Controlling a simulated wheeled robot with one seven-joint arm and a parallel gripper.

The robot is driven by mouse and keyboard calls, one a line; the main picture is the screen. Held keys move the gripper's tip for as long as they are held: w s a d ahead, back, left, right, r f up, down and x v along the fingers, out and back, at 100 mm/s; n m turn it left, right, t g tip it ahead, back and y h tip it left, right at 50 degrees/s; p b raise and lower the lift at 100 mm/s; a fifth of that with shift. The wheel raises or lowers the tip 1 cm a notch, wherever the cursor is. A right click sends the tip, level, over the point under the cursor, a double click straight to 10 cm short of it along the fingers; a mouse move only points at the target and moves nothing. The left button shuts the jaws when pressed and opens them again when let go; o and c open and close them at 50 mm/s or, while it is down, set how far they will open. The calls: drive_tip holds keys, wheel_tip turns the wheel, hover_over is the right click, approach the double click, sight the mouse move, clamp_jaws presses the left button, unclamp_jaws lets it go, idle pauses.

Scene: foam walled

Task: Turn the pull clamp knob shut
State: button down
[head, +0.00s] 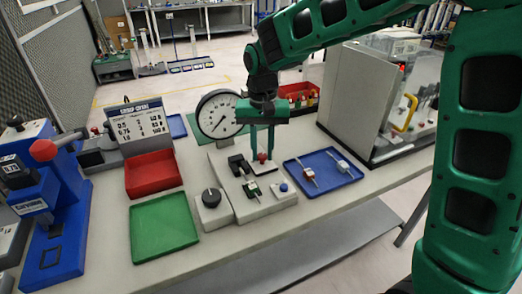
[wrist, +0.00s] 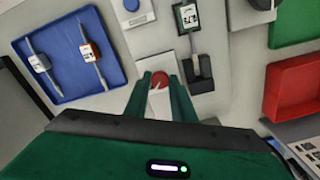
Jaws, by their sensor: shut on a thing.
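The red clamp knob (head: 262,157) is on the grey pull-test fixture (head: 252,207), below the round dial gauge (head: 218,117). My gripper (head: 262,150) reaches down from above, with its green fingers on either side of the knob. In the wrist view the red knob (wrist: 159,80) sits between the fingertips (wrist: 159,84), which are shut on it. A pale bar with a white strip lies under the knob. How far the knob is turned cannot be told. A black block (wrist: 200,78) and a small labelled part (wrist: 187,17) are beside it.
A blue tray (head: 343,179) with two labelled parts lies right of the fixture. A black dial (head: 211,197) and a blue button (head: 284,187) are nearby. Red (head: 152,186) and green (head: 180,244) trays are left. A clear-fronted cabinet (head: 355,90) stands at the right.

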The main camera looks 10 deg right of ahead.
sight(262, 154)
drive_tip(key=c, duration=2.5)
unclamp_jaws()
drive_tip(key=shift+w+r, duration=0.15)
drive_tip(key=shift+w, duration=0.1)
drive_tip(key=shift+c, duration=0.2)
clamp_jaws()
drive_tip(key=o, duration=1.1)
unclamp_jaws()
drive_tip(key=shift+c, duration=0.2)
drive_tip(key=shift+s, duration=0.1)
wheel_tip(262, 154, up, 11)
drive_tip(key=shift+f, duration=0.2)
